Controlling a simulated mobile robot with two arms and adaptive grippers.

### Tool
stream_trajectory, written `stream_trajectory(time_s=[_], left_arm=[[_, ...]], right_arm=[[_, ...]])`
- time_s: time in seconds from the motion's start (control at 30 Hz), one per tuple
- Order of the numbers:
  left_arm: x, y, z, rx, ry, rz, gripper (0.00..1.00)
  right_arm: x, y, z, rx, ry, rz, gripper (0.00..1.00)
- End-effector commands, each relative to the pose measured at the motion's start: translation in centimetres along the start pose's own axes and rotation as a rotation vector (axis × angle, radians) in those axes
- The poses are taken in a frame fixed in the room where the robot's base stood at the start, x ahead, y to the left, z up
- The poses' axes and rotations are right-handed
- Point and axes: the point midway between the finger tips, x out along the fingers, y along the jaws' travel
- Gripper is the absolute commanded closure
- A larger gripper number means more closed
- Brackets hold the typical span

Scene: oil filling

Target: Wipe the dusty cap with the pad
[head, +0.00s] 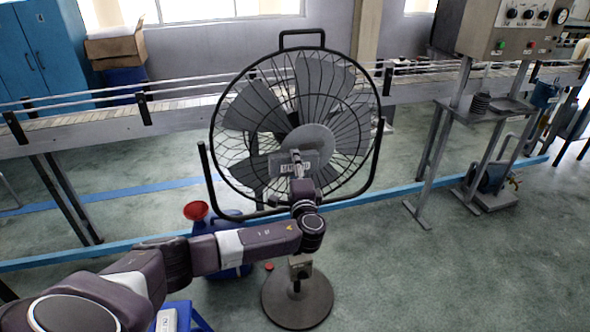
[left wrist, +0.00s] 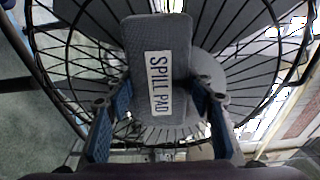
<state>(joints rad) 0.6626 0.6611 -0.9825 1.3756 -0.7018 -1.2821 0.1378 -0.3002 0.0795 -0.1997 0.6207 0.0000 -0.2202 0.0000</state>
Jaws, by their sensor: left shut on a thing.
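The grey pad (left wrist: 158,40), labelled "SPILL PAD", is between the blue fingers of my left gripper (left wrist: 160,98), which is shut on it. In the head view the pad (head: 284,163) and my left gripper (head: 297,172) are in front of the standing fan's guard. The round grey cap (head: 316,136) is at the middle of the fan guard, partly hidden by the pad. In the left wrist view the cap (left wrist: 213,62) shows behind the pad. I cannot tell whether the pad touches it, nor see dust clearly. My right gripper is not in view.
The fan's wire guard (head: 226,160) surrounds the cap, and its round base (head: 297,302) stands on the floor. A blue can (head: 235,270), a red funnel (head: 196,210) and a small red lid (head: 268,266) are low behind my arm. A conveyor (head: 180,115) runs behind.

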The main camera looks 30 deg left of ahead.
Motion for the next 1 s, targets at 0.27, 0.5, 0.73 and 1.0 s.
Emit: stream_trajectory(time_s=[0.27,0.5,0.73,1.0], left_arm=[[0.6,0.0,0.1,0.0,-0.001,-0.001,0.71],[1.1,0.0,0.2,0.001,-0.001,-0.001,0.71],[1.2,0.1,-0.1,0.0,0.0,0.0,0.71],[1.4,0.2,-2.4,-0.003,0.001,0.0,0.71]], right_arm=[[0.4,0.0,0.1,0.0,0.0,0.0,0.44],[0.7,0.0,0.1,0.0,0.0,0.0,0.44],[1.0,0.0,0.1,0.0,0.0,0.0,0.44],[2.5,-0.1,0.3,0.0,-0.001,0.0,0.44]])
